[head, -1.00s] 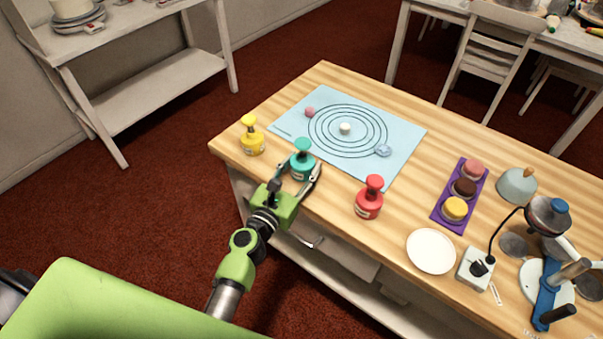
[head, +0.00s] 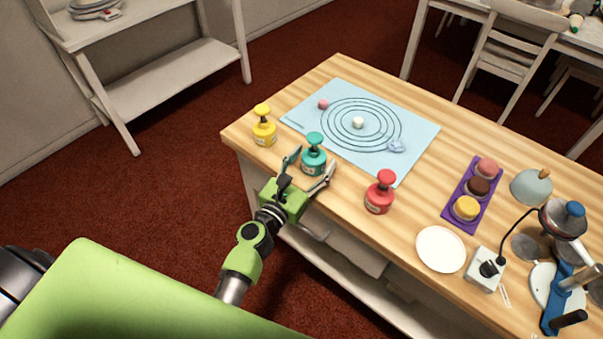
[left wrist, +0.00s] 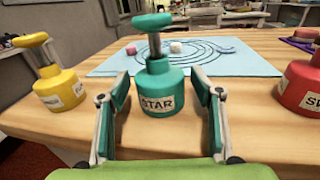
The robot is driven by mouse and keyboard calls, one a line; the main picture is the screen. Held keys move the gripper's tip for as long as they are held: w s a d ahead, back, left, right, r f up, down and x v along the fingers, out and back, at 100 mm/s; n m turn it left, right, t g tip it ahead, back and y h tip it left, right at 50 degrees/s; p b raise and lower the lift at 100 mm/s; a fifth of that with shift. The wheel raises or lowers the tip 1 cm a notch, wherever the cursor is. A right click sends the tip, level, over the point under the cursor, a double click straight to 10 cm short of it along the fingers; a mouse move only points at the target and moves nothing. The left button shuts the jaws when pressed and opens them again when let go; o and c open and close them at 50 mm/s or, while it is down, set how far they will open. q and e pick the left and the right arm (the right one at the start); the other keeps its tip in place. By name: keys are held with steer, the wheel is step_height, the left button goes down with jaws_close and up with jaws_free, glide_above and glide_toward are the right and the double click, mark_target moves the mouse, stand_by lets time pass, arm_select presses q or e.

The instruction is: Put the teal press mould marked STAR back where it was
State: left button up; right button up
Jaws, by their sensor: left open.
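The teal press mould (head: 313,160) stands upright on the wooden table, near its front edge, between the yellow and red moulds. In the left wrist view the teal mould (left wrist: 157,100) shows its STAR label facing me. My left gripper (head: 308,171) is open, with its fingers to either side of the teal mould's base. In the left wrist view the gripper fingers (left wrist: 160,105) are spread, with gaps visible between them and the mould. My right gripper is not in view.
A yellow mould (head: 264,130) stands to the left and a red mould (head: 380,195) to the right. A blue mat (head: 415,133) with rings lies behind. A white plate (head: 441,249), a purple tray (head: 452,212) and a white switch box (head: 485,270) are further right.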

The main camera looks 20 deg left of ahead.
arm_select(q)
steer(key=s+a+b, duration=0.2)
steer(key=s, duration=0.9)
steer(key=shift+s+b, duration=0.2)
steer(key=shift+b, duration=0.1)
steer(key=shift+d, duration=0.15)
